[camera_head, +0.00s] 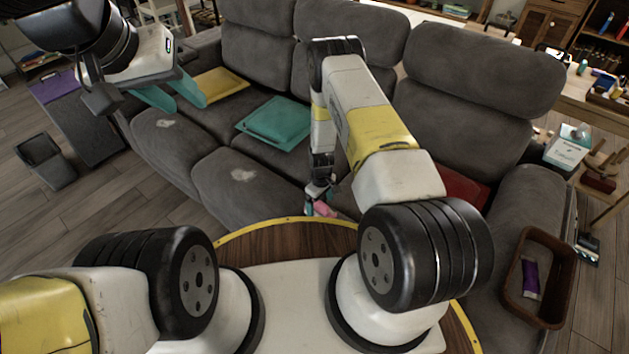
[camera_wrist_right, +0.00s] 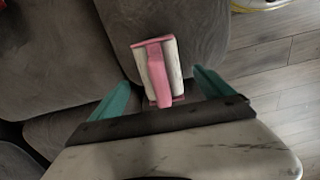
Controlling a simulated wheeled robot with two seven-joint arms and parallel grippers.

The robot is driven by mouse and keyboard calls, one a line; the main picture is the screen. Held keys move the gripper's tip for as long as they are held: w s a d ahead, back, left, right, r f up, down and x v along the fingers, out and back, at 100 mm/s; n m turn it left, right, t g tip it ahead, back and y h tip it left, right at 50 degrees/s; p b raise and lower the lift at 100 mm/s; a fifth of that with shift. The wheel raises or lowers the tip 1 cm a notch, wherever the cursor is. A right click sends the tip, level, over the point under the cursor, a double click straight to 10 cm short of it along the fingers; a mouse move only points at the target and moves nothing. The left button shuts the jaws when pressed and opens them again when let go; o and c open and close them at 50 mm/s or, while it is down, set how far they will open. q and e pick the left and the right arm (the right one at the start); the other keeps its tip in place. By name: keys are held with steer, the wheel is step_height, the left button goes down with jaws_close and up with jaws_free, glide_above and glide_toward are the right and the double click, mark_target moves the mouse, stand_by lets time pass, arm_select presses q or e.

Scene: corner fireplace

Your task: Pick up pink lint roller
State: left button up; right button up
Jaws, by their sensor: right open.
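The pink lint roller (camera_wrist_right: 158,74) has a pink handle and frame with white at its sides. In the right wrist view it lies on grey sofa fabric, just ahead of my right gripper (camera_wrist_right: 160,84). The teal fingers are apart, one on each side of the handle end, and I see no contact. In the head view a pink part of the roller (camera_head: 324,209) shows at the sofa's front, beneath my right gripper (camera_head: 317,193), partly hidden by it. My left gripper (camera_head: 176,94) is open and empty, raised over the sofa's left end.
The grey sofa (camera_head: 163,152) holds a teal flat piece (camera_head: 275,123), a yellow one (camera_head: 220,84) and a red one (camera_head: 462,187). A brown basket (camera_head: 517,281) with a purple packet stands at the right. A side table with a white box (camera_head: 567,149) is beyond it.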

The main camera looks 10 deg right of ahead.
mark_target(320, 208)
step_height(320, 208, down, 4)
steer(key=shift+f, duration=0.1)
steer(key=c, duration=1.5)
steer(key=shift+c, duration=0.2)
steer(key=shift+r, duration=0.55)
step_height(320, 208, up, 2)
steer(key=shift+r, duration=0.2)
steer(key=s, duration=0.5)
steer(key=s+d+r, duration=0.1)
steer(key=s, duration=0.4)
steer(key=s+d, duration=0.1)
steer(key=s, duration=0.5)
steer(key=shift+d+r, duration=0.15)
steer(key=shift+r, duration=0.1)
